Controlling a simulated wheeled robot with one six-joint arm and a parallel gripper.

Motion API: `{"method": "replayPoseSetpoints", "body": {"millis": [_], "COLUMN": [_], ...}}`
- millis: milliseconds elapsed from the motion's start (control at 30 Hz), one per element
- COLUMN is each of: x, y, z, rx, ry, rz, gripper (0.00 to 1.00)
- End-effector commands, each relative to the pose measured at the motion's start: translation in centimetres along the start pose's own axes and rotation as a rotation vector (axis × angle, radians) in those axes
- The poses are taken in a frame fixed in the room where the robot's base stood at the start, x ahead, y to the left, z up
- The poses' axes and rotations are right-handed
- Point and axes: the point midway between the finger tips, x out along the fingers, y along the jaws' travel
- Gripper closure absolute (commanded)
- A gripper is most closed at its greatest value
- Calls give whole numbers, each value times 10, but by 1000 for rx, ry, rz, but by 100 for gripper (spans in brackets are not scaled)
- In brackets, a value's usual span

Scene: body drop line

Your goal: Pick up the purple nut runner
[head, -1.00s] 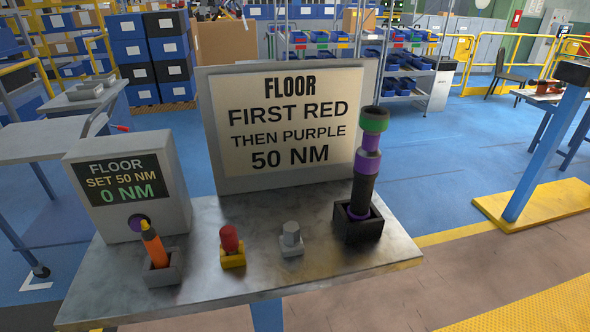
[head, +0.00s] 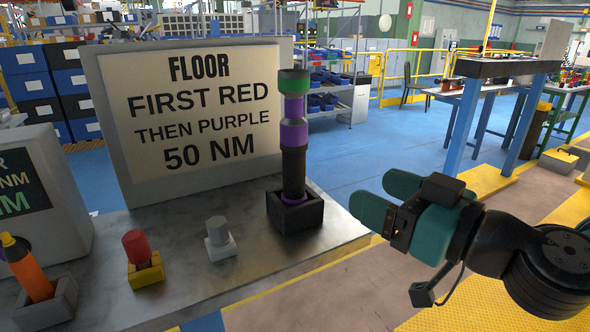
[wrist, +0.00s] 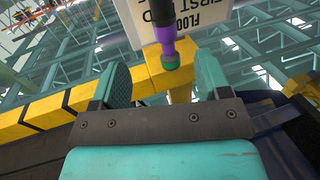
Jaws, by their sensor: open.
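The purple nut runner (head: 294,130) stands upright in a black square holder (head: 296,212) near the right end of the metal bench. It has a green top, purple bands and a black lower body. My gripper (head: 388,200) is open and empty, to the right of the nut runner and apart from it. In the wrist view the nut runner (wrist: 166,35) shows beyond the gap between the two teal fingers (wrist: 162,84), with its green end nearest. Its lower part is cut off there.
On the bench (head: 170,250), a grey piece (head: 220,237), a red-topped piece (head: 138,248) in a yellow holder and an orange tool (head: 30,275) stand to the left. A sign board (head: 200,110) stands behind. Blue posts (head: 462,130) stand to the right.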

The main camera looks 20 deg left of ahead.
Motion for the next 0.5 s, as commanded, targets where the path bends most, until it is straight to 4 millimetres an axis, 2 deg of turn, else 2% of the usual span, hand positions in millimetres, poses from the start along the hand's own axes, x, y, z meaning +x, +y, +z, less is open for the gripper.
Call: {"method": "replayPoseSetpoints", "body": {"millis": [100, 300, 500], "x": [26, 69, 100], "y": [-2, -2, -1], "z": [-9, -9, -6], "rx": [-1, -1, -1], "ry": [-2, -3, -2], "rz": [-5, -4, -2], "gripper": [30, 30, 30]}}
